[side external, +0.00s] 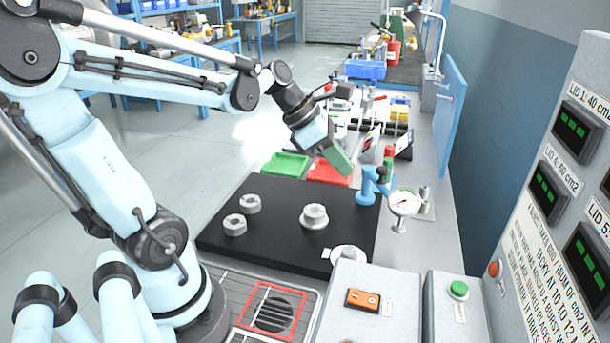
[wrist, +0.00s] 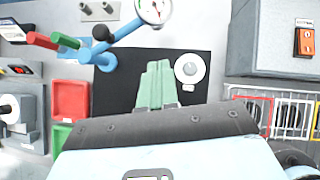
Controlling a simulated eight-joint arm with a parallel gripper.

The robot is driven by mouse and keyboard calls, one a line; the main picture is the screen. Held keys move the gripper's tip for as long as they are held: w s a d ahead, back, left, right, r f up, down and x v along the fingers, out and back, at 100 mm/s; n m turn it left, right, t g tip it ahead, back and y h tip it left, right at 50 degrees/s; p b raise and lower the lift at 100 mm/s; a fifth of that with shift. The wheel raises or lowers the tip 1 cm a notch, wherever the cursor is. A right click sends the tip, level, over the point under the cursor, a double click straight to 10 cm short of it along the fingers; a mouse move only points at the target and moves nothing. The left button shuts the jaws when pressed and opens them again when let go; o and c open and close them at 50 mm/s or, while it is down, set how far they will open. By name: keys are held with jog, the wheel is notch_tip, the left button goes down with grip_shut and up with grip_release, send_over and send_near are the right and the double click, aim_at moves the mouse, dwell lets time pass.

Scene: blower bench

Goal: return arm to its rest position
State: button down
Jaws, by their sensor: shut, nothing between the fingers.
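In the wrist view the shut fingers of my gripper (wrist: 157,85) point over the black mat (wrist: 112,75), beside a white round part (wrist: 190,69). The gripper appears apart from everything on the bench. The mat area under the gripper's wrist is hidden in the wrist view.
Grey ring-shaped parts (side external: 235,225) and a flanged part (side external: 314,217) sit on the mat. A blue fixture (side external: 370,186) and a gauge (side external: 404,202) stand at its right. Green (side external: 286,165) and red (side external: 329,171) trays lie behind. Control boxes (side external: 360,300) stand in front.

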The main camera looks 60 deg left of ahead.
jog(key=s+d+f+m+y, duration=0.1)
jog(key=s+d+m+y, duration=0.1)
jog(key=m, duration=1.2)
jog(key=s+d+f+m+t+y, duration=0.1)
jog(key=s+d+m+y, duration=0.1)
jog(key=m, duration=1.3)
jog(key=shift+s+d+f, duration=0.4)
jog(key=shift+s+d, duration=0.25)
jog(key=shift+d, duration=0.2)
